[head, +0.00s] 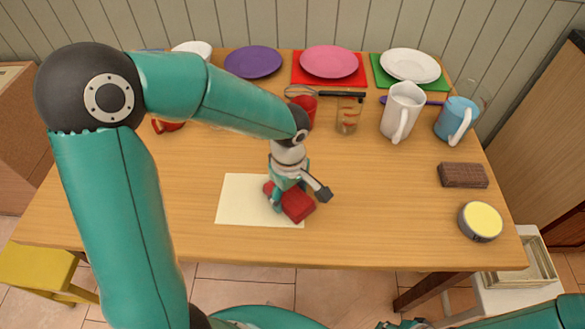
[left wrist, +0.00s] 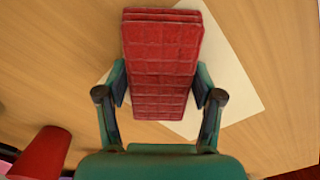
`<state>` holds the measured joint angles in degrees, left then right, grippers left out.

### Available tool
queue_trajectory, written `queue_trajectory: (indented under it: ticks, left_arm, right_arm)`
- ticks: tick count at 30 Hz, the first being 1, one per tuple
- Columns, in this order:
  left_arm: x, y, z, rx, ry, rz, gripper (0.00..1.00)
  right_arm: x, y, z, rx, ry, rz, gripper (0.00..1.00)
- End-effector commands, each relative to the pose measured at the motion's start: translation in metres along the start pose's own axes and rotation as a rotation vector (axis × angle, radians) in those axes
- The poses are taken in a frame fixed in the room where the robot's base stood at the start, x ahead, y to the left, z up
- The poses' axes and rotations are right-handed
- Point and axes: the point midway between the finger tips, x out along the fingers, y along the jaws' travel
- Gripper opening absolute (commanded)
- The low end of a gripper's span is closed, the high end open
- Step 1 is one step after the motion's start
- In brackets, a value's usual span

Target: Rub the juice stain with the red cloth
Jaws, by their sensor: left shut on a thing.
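The red cloth (head: 298,204), a folded thick block with a grid pattern, is held between the fingers of my left gripper (head: 288,192). In the left wrist view the cloth (left wrist: 163,60) fills the space between both fingers (left wrist: 160,88). It is over the right part of a cream sheet (head: 240,200) on the table and sticks out past its edge. I cannot tell whether it touches the surface. No juice stain can be made out; the cloth and gripper hide part of the sheet. My right gripper cannot be made out.
Behind the cloth stand a red cup (head: 305,112), a glass (head: 347,115), a white pitcher (head: 402,110) and a blue pitcher (head: 457,120). Plates line the back edge. A brown block (head: 463,175) and a yellow-topped round tin (head: 480,221) lie right. The front middle table is clear.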

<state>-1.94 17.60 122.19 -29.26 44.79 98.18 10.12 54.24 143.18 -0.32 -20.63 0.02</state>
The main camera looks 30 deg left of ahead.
Motion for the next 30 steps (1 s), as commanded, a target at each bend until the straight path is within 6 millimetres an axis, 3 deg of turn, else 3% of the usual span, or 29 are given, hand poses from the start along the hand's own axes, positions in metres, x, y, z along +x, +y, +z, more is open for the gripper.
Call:
queue_trajectory:
  ticks: [2,4,21,30]
  left_arm:
    - [-0.007,0.0,0.001,0.0,0.0,-0.001,0.29]
    - [-0.028,0.0,0.0,-0.002,0.0,0.007,0.29]
    - [-0.076,-0.002,-0.001,-0.005,-0.002,0.001,0.29]
    - [-0.083,-0.002,-0.001,-0.005,-0.002,0.0,0.29]
  right_arm:
    - [-0.008,-0.003,0.0,0.0,0.0,0.0,0.31]
    - [-0.012,-0.004,0.0,0.0,0.0,0.0,0.31]
    - [-0.044,-0.016,0.0,0.0,0.0,0.0,0.31]
    - [-0.047,-0.017,0.0,0.0,0.0,0.0,0.31]
